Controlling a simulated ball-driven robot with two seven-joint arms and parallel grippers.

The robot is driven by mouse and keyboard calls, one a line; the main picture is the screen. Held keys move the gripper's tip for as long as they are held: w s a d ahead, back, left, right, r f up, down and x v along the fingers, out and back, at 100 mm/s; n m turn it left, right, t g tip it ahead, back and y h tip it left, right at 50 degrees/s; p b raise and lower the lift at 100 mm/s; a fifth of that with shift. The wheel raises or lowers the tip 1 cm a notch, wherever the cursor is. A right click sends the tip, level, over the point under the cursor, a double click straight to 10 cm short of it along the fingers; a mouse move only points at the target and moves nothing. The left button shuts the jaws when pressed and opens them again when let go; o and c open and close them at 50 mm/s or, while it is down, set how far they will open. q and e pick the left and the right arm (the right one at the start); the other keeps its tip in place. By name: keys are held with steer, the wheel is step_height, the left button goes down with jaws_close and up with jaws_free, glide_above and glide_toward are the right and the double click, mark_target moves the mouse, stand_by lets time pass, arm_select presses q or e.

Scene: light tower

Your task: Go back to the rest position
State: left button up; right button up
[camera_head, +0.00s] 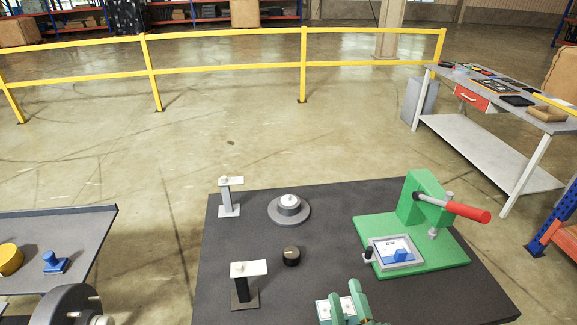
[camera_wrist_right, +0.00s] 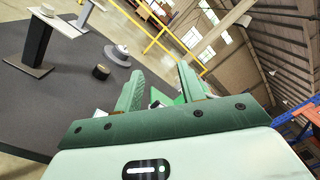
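My right gripper (camera_head: 345,305) is at the bottom edge of the head view, low over the front of the dark table (camera_head: 330,225). Its two green fingers are apart in the right wrist view (camera_wrist_right: 160,88), and I see no object held between them. A pale piece shows beside the fingers in the head view; I cannot tell whether it is part of the gripper. The green press (camera_head: 425,190) with a red handle (camera_head: 466,211) stands beyond and to the right of the gripper. My left gripper is not in view.
On the table stand a grey post (camera_head: 229,200), a dark post (camera_head: 243,292), a round grey base (camera_head: 289,209) and a black knob (camera_head: 291,256). A blue part (camera_head: 400,256) sits in the press's tray. A side table (camera_head: 60,225) holds yellow and blue parts.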

steer(key=s+f+n+g+y, duration=0.2)
steer(key=n+g, duration=0.1)
steer(key=n, duration=0.8)
steer(key=s+f+n+g+y, duration=0.2)
steer(key=f+n+g, duration=0.15)
steer(key=n, duration=0.75)
steer(key=s+d+f+n+g+h, duration=0.25)
steer(key=d+n+h, duration=0.3)
steer(key=d, duration=0.45)
steer(key=s+d+f+n+g+h, duration=0.1)
steer(key=s+d+n+g+h, duration=0.25)
steer(key=d+h, duration=0.45)
steer(key=s+a+f+g+y+b, duration=0.1)
steer(key=s+a+f+y, duration=0.15)
steer(key=f, duration=1.05)
steer(key=s+a+f+g+y+b, duration=0.1)
steer(key=s+f+y, duration=0.15)
steer(key=f, duration=1.15)
steer(key=s+f+m+g+y, duration=0.2)
steer(key=s+f+m+g, duration=0.1)
steer(key=s+f, duration=1.2)
steer(key=s, duration=0.4)
steer(key=shift+d+f+m+b, duration=0.3)
steer(key=shift+f+m+b, duration=0.05)
steer(key=shift+m, duration=0.05)
